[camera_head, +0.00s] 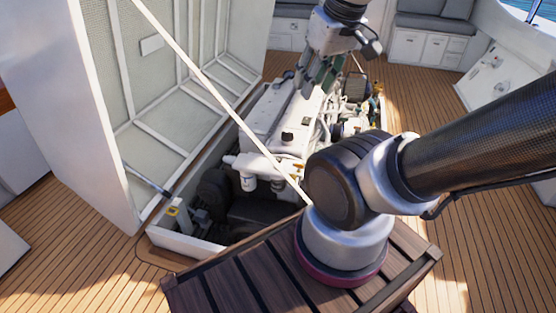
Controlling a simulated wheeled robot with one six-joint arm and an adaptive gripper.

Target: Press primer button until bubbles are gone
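The white engine (268,105) sits in the open hatch in the deck. White canister-shaped parts, perhaps filters (248,182), hang at its near end. A small dark cap (287,137) is on its top cover. I cannot make out the primer button or any bubbles at this size. My gripper (308,90) points down over the far part of the engine, at the top of the view. Its fingers overlap the engine in the picture, so I cannot tell whether they touch it or how far apart they are. I see nothing clearly held.
The raised hatch lid (170,75) stands at the left, with a thin light rod (222,100) slanting across the opening. A strut (150,182) joins lid and frame. My arm's base stands on a slatted wooden platform (235,282) in front. Teak deck (440,110) is clear at right.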

